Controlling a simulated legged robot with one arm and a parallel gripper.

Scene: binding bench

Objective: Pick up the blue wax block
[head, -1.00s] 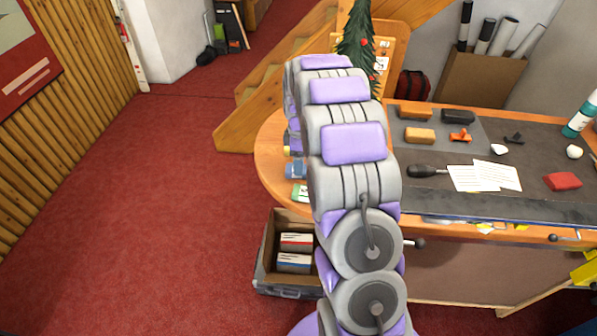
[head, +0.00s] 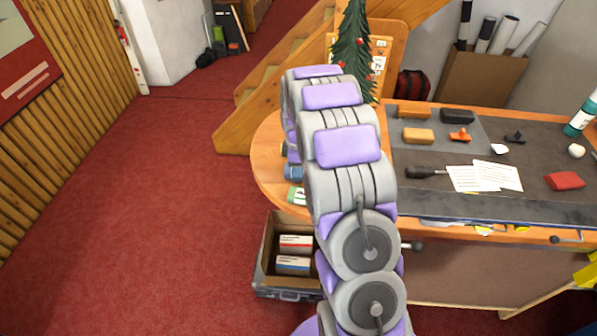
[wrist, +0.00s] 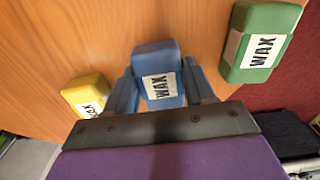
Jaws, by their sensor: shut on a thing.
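The blue wax block (wrist: 158,84), with a white WAX label, is between the two fingers of my gripper (wrist: 158,70) in the wrist view. The gripper is shut on it. I cannot tell whether the block touches the wooden top. In the head view a bit of the blue block (head: 293,172) shows at the left of my arm, and the gripper is hidden behind the arm. A green wax block (wrist: 262,42) lies at the right in the wrist view, and a yellow wax block (wrist: 88,95) lies at the left. Both are apart from the fingers.
The wooden bench (head: 265,165) has a rounded left end. An open case (head: 262,265) with boxes stands on the floor below. A small decorated tree (head: 354,55) stands behind my arm. Papers, a red block (head: 564,181) and tools lie to the right.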

